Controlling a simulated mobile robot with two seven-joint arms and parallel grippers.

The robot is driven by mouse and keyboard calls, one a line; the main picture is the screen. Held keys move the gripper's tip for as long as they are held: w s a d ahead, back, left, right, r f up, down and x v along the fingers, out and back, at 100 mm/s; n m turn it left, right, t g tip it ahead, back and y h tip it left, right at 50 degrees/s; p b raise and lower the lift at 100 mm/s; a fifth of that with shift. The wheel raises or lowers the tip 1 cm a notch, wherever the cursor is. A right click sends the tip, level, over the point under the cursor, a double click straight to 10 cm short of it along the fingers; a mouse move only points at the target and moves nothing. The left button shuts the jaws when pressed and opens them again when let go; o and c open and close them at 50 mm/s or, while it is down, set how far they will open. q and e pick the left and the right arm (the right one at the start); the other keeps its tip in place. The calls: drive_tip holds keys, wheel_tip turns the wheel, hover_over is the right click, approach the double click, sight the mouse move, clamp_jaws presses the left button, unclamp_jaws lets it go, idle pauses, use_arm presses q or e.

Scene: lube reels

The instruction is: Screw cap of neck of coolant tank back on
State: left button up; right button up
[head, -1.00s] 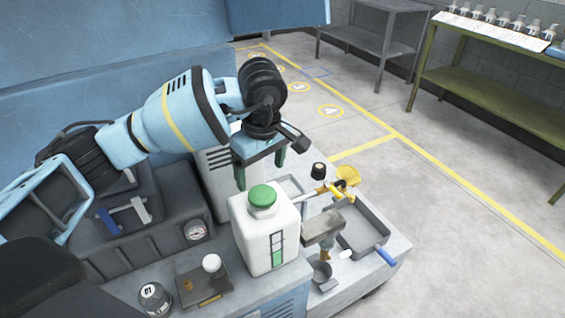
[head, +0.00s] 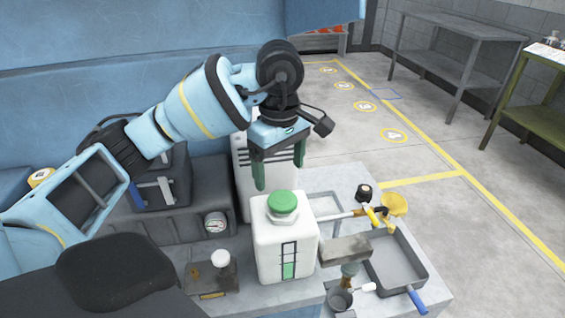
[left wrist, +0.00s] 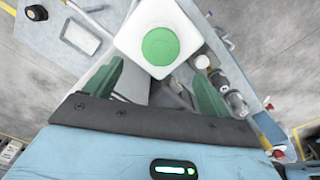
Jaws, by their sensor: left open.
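The white coolant tank (head: 265,262) stands upright on the bench, with a green level strip on its front. Its round green cap (head: 283,202) sits on the neck at the top; I cannot tell how tightly it is seated. My left gripper (head: 280,173) is open and empty, pointing down just above and behind the cap. In the left wrist view, the cap (left wrist: 161,46) and tank (left wrist: 136,24) lie ahead of the two green fingers (left wrist: 160,72), and the fingers do not touch the cap. My right gripper is out of view.
A grey tray with a blue handle (head: 418,300), a yellow funnel (head: 394,205), a black-capped item (head: 364,193) and a grey block (head: 345,249) crowd the bench right of the tank. A small white ball-topped item (head: 220,259) and a gauge (head: 216,224) are left.

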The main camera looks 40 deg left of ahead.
sight(282, 197)
use_arm(q)
drive_tip(key=shift+d+f, duration=0.1)
drive_tip(key=shift+f, duration=3.4)
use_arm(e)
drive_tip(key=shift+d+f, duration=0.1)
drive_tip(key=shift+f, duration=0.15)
use_arm(q)
drive_tip(key=shift+c, duration=0.2)
drive_tip(key=c, duration=1.1)
drive_tip(key=m+b, duration=0.1)
drive_tip(key=m, duration=0.2)
drive_tip(key=shift+w+f+m+b, duration=0.1)
drive_tip(key=shift+w+m+b, duration=0.05)
drive_tip(key=shift+m+b, duration=0.15)
drive_tip(key=shift+m, duration=0.8)
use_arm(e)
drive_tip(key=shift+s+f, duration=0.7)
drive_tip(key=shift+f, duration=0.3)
